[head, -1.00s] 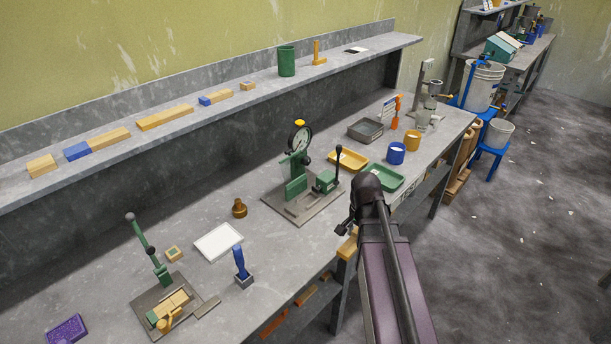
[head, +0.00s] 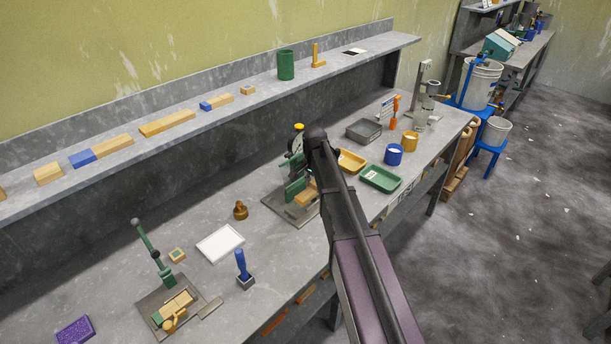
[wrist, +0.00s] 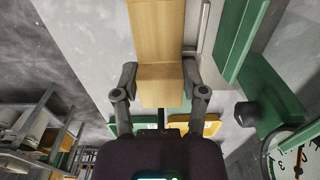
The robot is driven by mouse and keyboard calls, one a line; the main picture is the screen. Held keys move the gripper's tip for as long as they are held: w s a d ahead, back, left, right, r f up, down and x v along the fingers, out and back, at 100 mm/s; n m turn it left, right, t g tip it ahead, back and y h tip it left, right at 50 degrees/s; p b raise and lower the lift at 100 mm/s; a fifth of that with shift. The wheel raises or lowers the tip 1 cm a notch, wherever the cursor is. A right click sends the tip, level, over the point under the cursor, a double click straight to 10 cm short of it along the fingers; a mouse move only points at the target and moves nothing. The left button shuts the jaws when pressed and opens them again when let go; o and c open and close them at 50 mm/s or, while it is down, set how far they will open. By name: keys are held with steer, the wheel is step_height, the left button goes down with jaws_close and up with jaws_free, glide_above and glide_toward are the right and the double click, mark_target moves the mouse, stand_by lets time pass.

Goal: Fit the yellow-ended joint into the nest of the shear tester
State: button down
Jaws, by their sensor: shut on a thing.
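My gripper (wrist: 160,68) is shut on a tan wooden joint (wrist: 157,30), with one finger on each side of it. The joint also shows in the head view (head: 306,193), over the base plate of the shear tester. The shear tester (head: 290,212) has a green upright and a dial, partly hidden behind my arm. In the wrist view the tester's green parts (wrist: 240,40) and dial (wrist: 293,155) lie to the right of the joint. No distinct yellow end shows. I cannot tell whether the joint touches the nest, which is hidden.
A yellow tray (head: 351,161) and a green tray (head: 380,179) stand right of the tester. A brown knobbed piece (head: 240,211), a white plate (head: 219,243) and a blue-handled tool (head: 243,268) stand left. A lever fixture with wood (head: 172,303) is at front left.

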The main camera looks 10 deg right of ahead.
mark_target(307, 191)
steer(key=w, duration=0.1)
steer(key=w+a, duration=0.1)
steer(key=w, duration=0.1)
steer(key=shift+a+r, duration=0.25)
steer(key=shift+a, duration=0.15)
steer(key=shift+f, duration=0.2)
steer(key=shift+f+b, duration=2.65)
steer(key=shift+b, duration=0.1)
steer(key=shift+f+b, duration=1.3)
steer(key=shift+c, duration=0.4)
jaws_free()
step_height(307, 191, up, 8)
steer(key=p, duration=0.8)
steer(key=shift+r, duration=0.2)
